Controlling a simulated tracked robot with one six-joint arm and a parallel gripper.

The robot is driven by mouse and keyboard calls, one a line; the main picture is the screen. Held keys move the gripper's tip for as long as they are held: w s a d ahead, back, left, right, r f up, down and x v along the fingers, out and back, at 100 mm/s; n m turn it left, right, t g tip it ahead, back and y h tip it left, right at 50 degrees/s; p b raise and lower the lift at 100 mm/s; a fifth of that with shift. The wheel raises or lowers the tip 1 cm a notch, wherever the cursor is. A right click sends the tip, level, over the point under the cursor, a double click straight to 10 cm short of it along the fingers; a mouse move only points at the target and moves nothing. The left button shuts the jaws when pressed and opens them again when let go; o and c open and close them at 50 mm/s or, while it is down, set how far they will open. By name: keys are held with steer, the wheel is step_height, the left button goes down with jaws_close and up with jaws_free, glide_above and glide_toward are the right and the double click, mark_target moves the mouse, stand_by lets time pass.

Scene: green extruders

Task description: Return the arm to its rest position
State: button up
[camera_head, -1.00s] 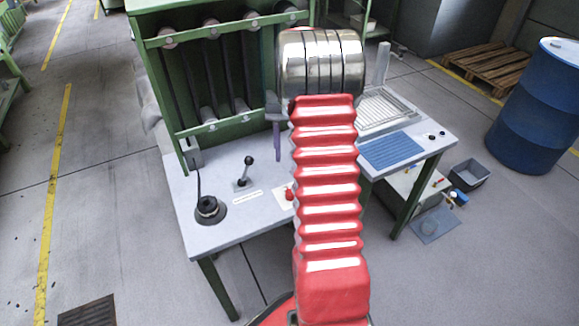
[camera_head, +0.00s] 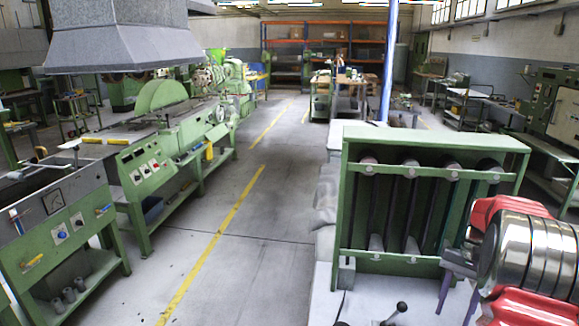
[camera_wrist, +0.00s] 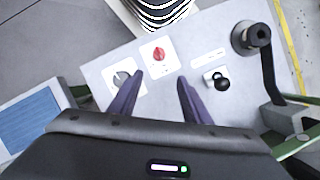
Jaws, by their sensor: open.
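My gripper (camera_wrist: 160,76) shows in the wrist view as two dark purple fingers. They are spread apart with nothing between them, above a pale control table (camera_wrist: 205,50). In the head view my arm's red ribbed sleeve and shiny metal joint fill the lower right corner. One purple finger (camera_head: 446,290) hangs just left of that joint, in front of the green rack (camera_head: 350,215).
The table carries a red knob (camera_wrist: 159,54), a grey knob (camera_wrist: 121,79), a black-knobbed lever (camera_wrist: 217,82) and a black handle (camera_wrist: 255,36). A long green extruder line (camera_head: 150,175) stands at left. The floor aisle (camera_head: 240,220) between is clear.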

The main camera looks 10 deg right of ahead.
steer(key=s+a+r+n+t+h, duration=0.1)
steer(key=s+a+r+n+t, duration=0.2)
steer(key=a, duration=0.7)
steer(key=s+a+r+n+t+h, duration=0.1)
steer(key=s+a+r+n+t, duration=0.1)
steer(key=s+a+r, duration=0.4)
steer(key=s+a+r+n+t, duration=0.3)
steer(key=s+a, duration=0.4)
steer(key=a, duration=0.9)
steer(key=shift+a+r+n+t+h, duration=0.2)
steer(key=shift+r+n+t+h, duration=0.15)
steer(key=shift+r+n, duration=0.6)
